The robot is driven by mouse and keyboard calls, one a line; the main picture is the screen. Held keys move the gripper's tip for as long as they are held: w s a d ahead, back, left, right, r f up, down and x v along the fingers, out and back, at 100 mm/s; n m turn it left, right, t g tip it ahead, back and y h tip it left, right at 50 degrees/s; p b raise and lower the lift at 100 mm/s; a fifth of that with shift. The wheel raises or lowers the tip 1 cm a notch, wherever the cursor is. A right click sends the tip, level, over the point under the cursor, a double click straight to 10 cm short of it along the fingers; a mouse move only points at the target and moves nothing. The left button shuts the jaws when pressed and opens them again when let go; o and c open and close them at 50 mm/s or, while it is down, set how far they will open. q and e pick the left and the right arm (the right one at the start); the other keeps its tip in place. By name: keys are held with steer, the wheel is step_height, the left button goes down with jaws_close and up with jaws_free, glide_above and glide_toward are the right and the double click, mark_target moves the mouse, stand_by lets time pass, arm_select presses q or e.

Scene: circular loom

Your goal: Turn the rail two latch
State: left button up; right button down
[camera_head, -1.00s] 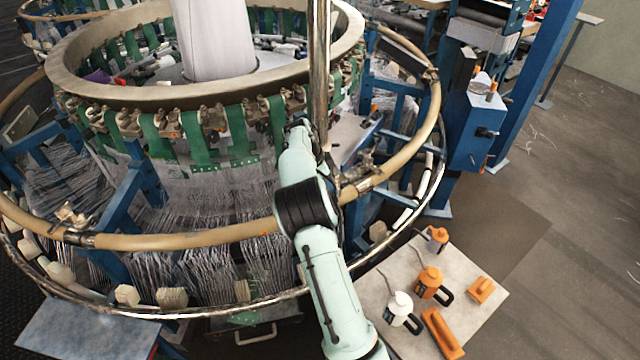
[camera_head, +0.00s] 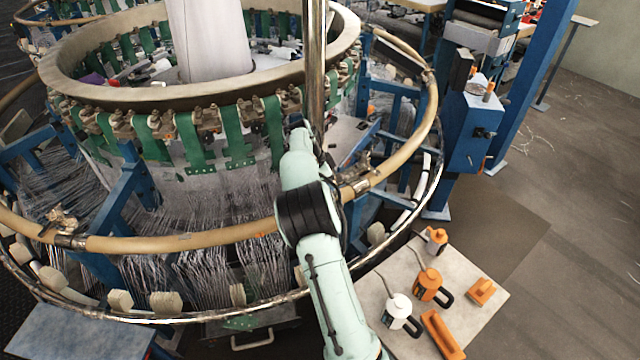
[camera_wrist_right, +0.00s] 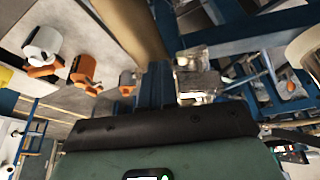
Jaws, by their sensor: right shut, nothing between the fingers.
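The tan ring rail (camera_head: 250,232) curves around the loom in the head view. A metal latch fitting (camera_head: 362,182) sits on it just right of my right arm; I take it for the rail two latch. The fitting also shows close up in the right wrist view (camera_wrist_right: 196,76), beside the tan rail (camera_wrist_right: 136,30). My right gripper (camera_head: 327,166) is near the fitting, partly hidden behind my wrist. It is shut with nothing held. Whether its fingers touch the latch cannot be told. My left gripper is out of view.
A steel post (camera_head: 315,70) stands close behind my right wrist. Blue frame bars and the lower metal ring (camera_head: 250,306) surround the arm. A pale table (camera_head: 490,318) at lower right holds orange and white bottles. Open floor lies to the right.

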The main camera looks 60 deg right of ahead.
steer(key=shift+s+n, duration=0.45)
steer(key=shift+n, duration=0.15)
steer(key=shift+s+d, duration=0.2)
stand_by(0.5)
